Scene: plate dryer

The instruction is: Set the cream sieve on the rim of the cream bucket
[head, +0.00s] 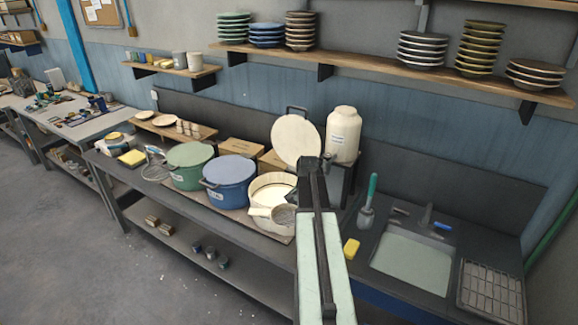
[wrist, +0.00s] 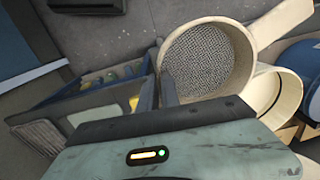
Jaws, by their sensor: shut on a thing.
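The cream sieve (wrist: 205,62), a round cream ring with grey mesh and a handle, fills the upper middle of the wrist view. My gripper (wrist: 160,82) is shut on the near side of its ring. In the head view the sieve (head: 284,214) hangs in front of the cream bucket (head: 268,184), its handle pointing left. The bucket is open, and its right side is partly hidden by my arm. In the wrist view the bucket (wrist: 276,92) is to the right, partly behind the sieve. Whether sieve and bucket touch I cannot tell. My fingertips are hidden in the head view.
The blue bucket (head: 229,182) and green bucket (head: 189,165) stand left of the cream one. A round cream lid (head: 296,140) stands behind it. A white canister (head: 343,135) is at the back. A yellow sponge (head: 351,249) and a sink (head: 412,262) lie to the right.

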